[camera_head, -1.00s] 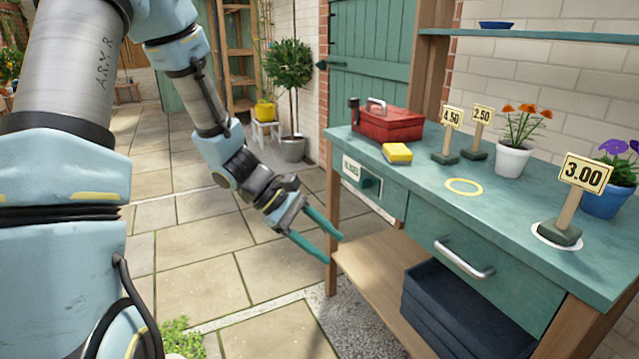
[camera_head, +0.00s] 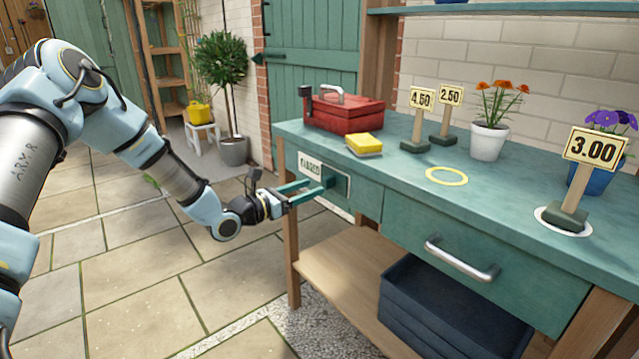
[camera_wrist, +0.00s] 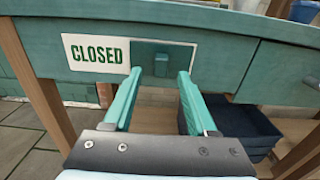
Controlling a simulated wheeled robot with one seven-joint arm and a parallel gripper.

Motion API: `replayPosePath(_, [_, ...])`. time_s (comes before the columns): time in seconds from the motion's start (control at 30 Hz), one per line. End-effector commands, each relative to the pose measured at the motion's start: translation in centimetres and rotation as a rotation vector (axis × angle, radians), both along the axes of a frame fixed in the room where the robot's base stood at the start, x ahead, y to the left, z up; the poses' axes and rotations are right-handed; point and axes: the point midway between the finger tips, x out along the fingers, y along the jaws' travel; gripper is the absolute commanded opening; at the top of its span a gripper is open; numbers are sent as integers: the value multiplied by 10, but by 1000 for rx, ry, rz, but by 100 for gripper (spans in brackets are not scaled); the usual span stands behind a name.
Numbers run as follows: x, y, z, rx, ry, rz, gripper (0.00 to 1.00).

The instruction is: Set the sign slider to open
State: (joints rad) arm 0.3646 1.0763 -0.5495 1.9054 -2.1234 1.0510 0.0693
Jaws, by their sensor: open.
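The sign slider is set in the front of the green bench. Its white plate reads CLOSED (camera_wrist: 97,53) on the left in the wrist view; it also shows in the head view (camera_head: 310,167). A green sliding cover with a square knob (camera_wrist: 161,61) hides the right part of the sign. My gripper (camera_head: 318,187) is open, with its two green fingers pointing at the cover. In the wrist view the fingertips (camera_wrist: 160,75) lie just below and to either side of the knob. I cannot tell whether they touch it.
The bench top (camera_head: 400,185) holds a red toolbox (camera_head: 345,112), a yellow sponge (camera_head: 363,144), price signs and flower pots. A drawer with a metal handle (camera_head: 462,262) is right of the sign. Dark blue crates (camera_head: 440,310) stand on the lower shelf. The paving left of the bench is clear.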

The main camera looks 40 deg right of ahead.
Motion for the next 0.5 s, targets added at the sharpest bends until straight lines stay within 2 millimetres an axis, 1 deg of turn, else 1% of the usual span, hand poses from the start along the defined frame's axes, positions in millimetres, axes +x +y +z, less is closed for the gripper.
replayPosePath(0.03, [-1,-10,1,-1,-1,-2,57])
replayPosePath(0.2, [-2,-35,0,0,0,-1,57])
replayPosePath(0.33, [-2,-45,0,1,-1,0,57])
replayPosePath(0.5, [-2,-48,0,2,0,1,57])
